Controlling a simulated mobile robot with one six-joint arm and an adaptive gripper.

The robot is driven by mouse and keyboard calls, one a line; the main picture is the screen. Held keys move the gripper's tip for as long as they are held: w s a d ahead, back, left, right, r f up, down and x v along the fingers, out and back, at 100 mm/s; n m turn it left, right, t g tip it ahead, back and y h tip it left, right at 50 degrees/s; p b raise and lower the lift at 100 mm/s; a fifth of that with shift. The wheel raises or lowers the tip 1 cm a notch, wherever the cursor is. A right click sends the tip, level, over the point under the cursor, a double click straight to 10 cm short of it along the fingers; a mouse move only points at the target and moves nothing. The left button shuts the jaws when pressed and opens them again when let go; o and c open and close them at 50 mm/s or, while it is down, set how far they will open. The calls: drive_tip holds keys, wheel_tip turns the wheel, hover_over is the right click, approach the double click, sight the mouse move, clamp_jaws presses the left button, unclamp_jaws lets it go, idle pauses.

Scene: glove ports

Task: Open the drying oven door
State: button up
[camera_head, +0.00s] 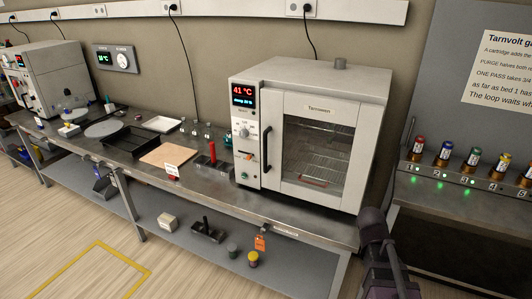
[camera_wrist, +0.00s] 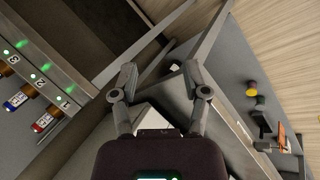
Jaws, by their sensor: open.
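The drying oven (camera_head: 340,82) stands on the metal bench, a pale box with a control panel on its left showing 41 °C in red. Its door (camera_head: 362,150) has a glass window with wire racks behind it and looks shut. A dark upright handle (camera_head: 267,150) is at the door's left edge. My gripper is open and empty in the wrist view (camera_wrist: 160,80), its two fingers spread apart. In the head view, a dark part of my arm is at the lower right, in front of the bench's right end and apart from the handle.
Left of the oven on the bench (camera_head: 215,187) are a red-handled item (camera_head: 212,155), a tan board (camera_head: 168,155), flasks and trays. Numbered cartridges (camera_head: 445,152) with green lights stand on the right bench. The lower shelf (camera_head: 185,243) holds small items. The floor in front is clear.

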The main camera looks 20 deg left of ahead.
drive_tip(key=w+a+r+n+t+h, duration=0.1)
drive_tip(key=w+a+r+n+t, duration=0.35)
drive_tip(key=w+a+n, duration=0.5)
drive_tip(key=n+t+y+b, duration=0.2)
drive_tip(key=n+t+y, duration=0.6)
drive_tip(key=n, duration=1.2)
approach(265, 152)
drive_tip(key=s, duration=0.1)
drive_tip(key=s+f+t, duration=0.1)
drive_tip(key=s, duration=0.1)
drive_tip(key=shift+a+h, duration=0.2)
drive_tip(key=shift+h, duration=0.1)
drive_tip(key=w, duration=0.4)
drive_tip(key=w+a, duration=0.1)
drive_tip(key=w, duration=0.8)
drive_tip(key=shift+w+a, duration=0.3)
drive_tip(key=shift+c, duration=0.2)
